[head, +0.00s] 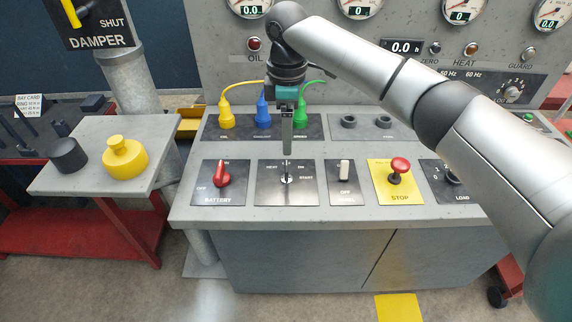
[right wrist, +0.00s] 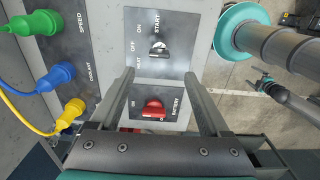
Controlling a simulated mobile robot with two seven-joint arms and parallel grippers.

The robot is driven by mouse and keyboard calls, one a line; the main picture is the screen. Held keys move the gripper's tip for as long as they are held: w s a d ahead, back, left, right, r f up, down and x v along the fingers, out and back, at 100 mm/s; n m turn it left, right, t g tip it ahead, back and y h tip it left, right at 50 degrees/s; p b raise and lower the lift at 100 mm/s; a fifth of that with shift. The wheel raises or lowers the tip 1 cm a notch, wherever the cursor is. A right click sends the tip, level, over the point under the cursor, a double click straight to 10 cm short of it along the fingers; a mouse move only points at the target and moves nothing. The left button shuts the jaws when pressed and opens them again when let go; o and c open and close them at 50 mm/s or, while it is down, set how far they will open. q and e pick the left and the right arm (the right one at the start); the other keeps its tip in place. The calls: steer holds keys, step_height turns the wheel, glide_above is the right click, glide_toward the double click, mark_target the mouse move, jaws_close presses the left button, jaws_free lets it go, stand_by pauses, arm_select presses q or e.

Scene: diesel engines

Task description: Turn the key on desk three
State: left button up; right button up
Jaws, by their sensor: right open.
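The key switch (head: 287,180) is a small silver lock on a dark plate (head: 302,194) marked HEAT, ON and START on the desk top. In the right wrist view the key switch (right wrist: 158,49) lies just beyond my fingertips. I cannot tell its exact setting. My right gripper (head: 287,150) points down just behind and above the switch in the head view, not visibly touching it. In the right wrist view my right gripper (right wrist: 159,75) is open and empty. What looks like my left gripper (right wrist: 264,84) is small in that view. No desk number is readable.
A red BATTERY knob (head: 222,176) is left of the key plate. A white rocker (head: 344,170) and a red STOP button (head: 400,166) are to its right. Yellow, blue and green plugs (head: 263,114) stand behind. A side table (head: 88,186) holds a yellow knobbed piece (head: 125,158).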

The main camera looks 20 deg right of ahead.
mark_target(287, 166)
step_height(287, 166, down, 10)
steer(key=shift+r+b, duration=0.1)
steer(key=shift+b, duration=0.55)
steer(key=shift+f, duration=0.5)
arm_select(q)
steer(key=shift+w+d+f, duration=0.1)
steer(key=shift+w+f, duration=0.65)
steer(key=shift+w, duration=0.15)
arm_select(e)
steer(key=c, duration=0.4)
arm_select(q)
steer(key=shift+s, duration=0.3)
arm_select(e)
jaws_close()
